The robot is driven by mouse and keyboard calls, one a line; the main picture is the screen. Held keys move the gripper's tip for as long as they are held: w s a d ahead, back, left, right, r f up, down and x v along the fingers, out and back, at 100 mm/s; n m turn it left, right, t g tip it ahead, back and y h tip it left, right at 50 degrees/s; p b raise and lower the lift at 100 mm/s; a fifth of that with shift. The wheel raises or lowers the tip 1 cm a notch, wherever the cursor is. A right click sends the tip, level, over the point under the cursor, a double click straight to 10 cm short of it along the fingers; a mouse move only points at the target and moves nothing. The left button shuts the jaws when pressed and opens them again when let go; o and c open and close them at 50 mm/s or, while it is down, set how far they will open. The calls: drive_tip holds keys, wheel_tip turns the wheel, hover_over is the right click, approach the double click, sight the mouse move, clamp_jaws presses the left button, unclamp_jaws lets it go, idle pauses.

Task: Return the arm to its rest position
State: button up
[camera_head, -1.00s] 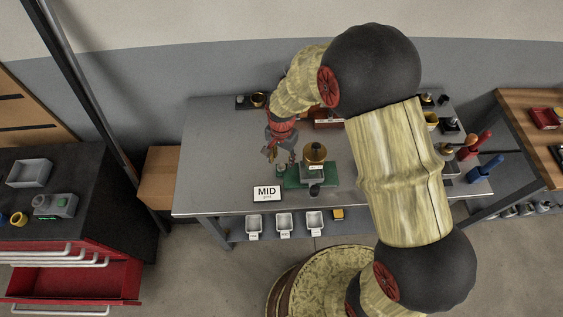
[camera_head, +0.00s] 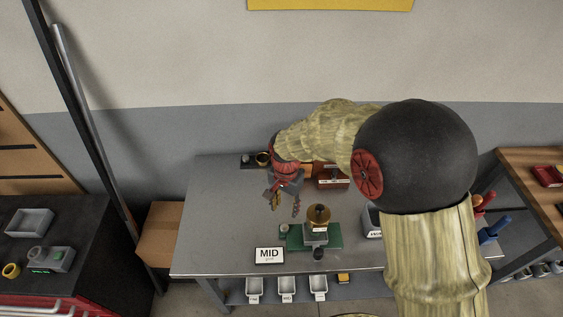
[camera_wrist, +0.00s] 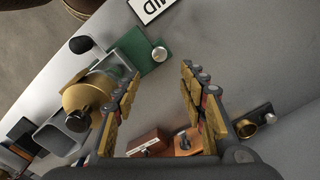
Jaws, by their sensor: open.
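My gripper (camera_head: 284,203) hangs over the grey metal table (camera_head: 215,225), up and left of the small roaster. In the wrist view my gripper (camera_wrist: 158,95) has its two fingers well apart, with nothing between them but bare table. My arm reaches in from the right of the head view and bends at a large black joint. The sample roaster (camera_head: 318,222) has a brass top and stands on a green mat (camera_head: 333,240). It also shows in the wrist view, left of the fingers, as a brass-topped body (camera_wrist: 90,97).
A white MID sign (camera_head: 269,255) stands at the table's front edge. A red-brown box (camera_head: 331,181) is behind the roaster. A dark holder with a brass ring (camera_head: 263,159) sits at the back left. Several white trays (camera_head: 287,285) are below the front edge. The table's left part is clear.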

drive_tip(key=s+d+r+n+t+b, duration=0.1)
drive_tip(key=s+d+r+n+t, duration=0.1)
drive_tip(key=s+d+r, duration=0.5)
drive_tip(key=s+d+r+n+t+b, duration=0.2)
drive_tip(key=s+d+r+n, duration=0.3)
drive_tip(key=s+r, duration=0.8)
drive_tip(key=shift+s+d+r+t, duration=0.2)
drive_tip(key=shift+d+r+t, duration=0.6)
drive_tip(key=shift+d+r, duration=0.2)
